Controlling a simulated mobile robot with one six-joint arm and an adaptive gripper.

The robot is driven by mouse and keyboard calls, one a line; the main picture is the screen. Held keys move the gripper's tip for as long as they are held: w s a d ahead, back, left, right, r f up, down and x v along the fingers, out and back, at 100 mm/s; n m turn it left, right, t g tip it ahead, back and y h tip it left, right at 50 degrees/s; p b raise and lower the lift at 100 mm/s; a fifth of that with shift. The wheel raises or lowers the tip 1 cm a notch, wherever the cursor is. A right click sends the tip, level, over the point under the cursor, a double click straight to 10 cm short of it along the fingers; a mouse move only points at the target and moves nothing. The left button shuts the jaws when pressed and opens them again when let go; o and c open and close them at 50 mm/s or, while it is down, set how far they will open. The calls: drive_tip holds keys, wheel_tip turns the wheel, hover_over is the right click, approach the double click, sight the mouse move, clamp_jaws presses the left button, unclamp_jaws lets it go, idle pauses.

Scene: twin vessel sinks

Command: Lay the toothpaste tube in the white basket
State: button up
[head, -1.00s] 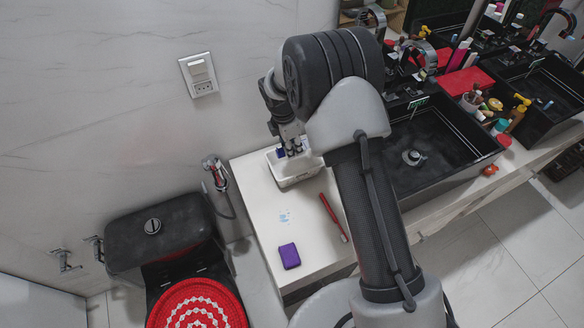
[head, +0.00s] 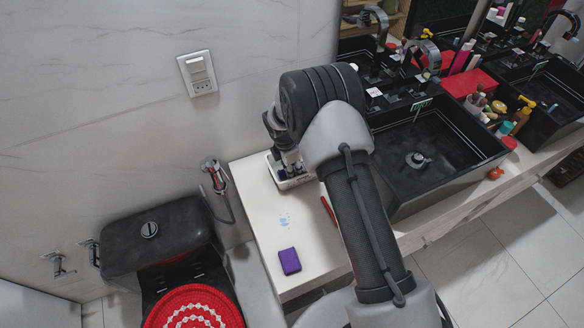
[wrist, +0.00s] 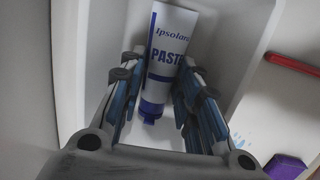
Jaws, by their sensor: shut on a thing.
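The white toothpaste tube (wrist: 170,48) with blue lettering and a blue cap is between my fingers in the wrist view. My gripper (wrist: 159,66) is shut on it near the cap end. The white basket (wrist: 248,52) surrounds the tube and the fingertips in that view. The head view shows the basket (head: 296,184) at the back of the white counter, with my gripper (head: 288,170) reaching down into it. My arm hides part of the basket there. I cannot tell whether the tube touches the basket floor.
A purple box (head: 289,261) and a red toothbrush-like item (head: 328,210), partly behind my arm, lie on the counter (head: 262,225). The black sink (head: 440,140) is to the right. The wall is close behind the basket.

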drive_tip(key=shift+f, duration=0.15)
drive_tip(key=o, duration=1.1)
drive_tip(key=s+d+r+m+p, duration=0.2)
drive_tip(key=s+r+m, duration=0.1)
drive_tip(key=r, duration=1.1)
drive_tip(key=s+d+r+m+p, duration=0.2)
drive_tip(key=r+m, duration=0.1)
drive_tip(key=r, duration=1)
drive_tip(key=s+d+r+m+t, duration=0.2)
drive_tip(key=s+d+r+m, duration=0.35)
drive_tip(key=s+r, duration=0.4)
drive_tip(key=s+d+r+m, duration=0.1)
drive_tip(key=s+m, duration=0.2)
drive_tip(key=s, duration=0.3)
drive_tip(key=s+d+r+m+t+y, duration=0.1)
drive_tip(key=s+r+m, duration=0.1)
drive_tip(key=s+m, duration=0.2)
drive_tip(key=s+d+r+m, duration=0.1)
drive_tip(key=s+m, duration=0.3)
drive_tip(key=s, duration=0.6)
drive_tip(key=shift+d+r, duration=0.3)
